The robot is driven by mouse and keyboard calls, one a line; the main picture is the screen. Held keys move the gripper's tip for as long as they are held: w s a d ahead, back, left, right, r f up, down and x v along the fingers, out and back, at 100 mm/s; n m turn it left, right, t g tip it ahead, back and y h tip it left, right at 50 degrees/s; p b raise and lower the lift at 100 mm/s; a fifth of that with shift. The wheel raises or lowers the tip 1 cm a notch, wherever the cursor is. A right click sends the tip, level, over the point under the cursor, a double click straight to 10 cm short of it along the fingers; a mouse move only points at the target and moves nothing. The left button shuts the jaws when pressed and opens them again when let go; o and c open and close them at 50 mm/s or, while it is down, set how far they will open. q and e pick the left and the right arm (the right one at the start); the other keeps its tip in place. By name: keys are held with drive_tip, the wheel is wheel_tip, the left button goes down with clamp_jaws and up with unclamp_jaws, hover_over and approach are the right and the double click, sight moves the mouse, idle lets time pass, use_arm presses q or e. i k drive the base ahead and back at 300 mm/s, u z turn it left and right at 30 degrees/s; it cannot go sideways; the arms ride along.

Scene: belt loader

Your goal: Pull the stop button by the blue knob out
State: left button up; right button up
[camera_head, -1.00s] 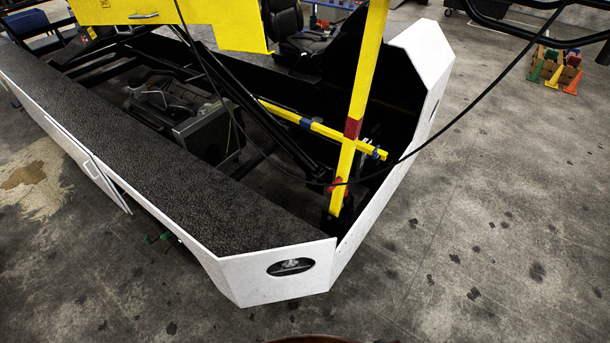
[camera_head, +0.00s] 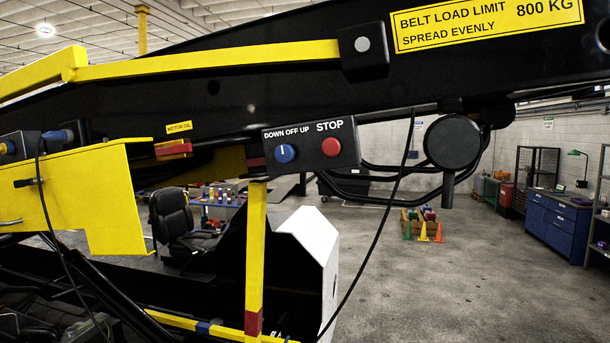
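A black control box (camera_head: 311,147) hangs under the black conveyor beam. On it, the round red stop button (camera_head: 331,147) sits at the right under the label STOP. The blue knob (camera_head: 285,153) sits to its left under the label DOWN OFF UP, with its white mark roughly upright. From this angle I cannot tell whether the stop button is pressed in or out. Neither of my grippers shows in the view.
The black beam (camera_head: 240,80) with a yellow rail (camera_head: 210,60) crosses above the box. A yellow post (camera_head: 256,240) stands below it. A black cable (camera_head: 385,215) hangs to the right. A round black part (camera_head: 452,142) hangs further right. Open floor (camera_head: 470,270) lies at the lower right.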

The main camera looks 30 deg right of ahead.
sight(330, 147)
drive_tip(key=z, duration=1.15)
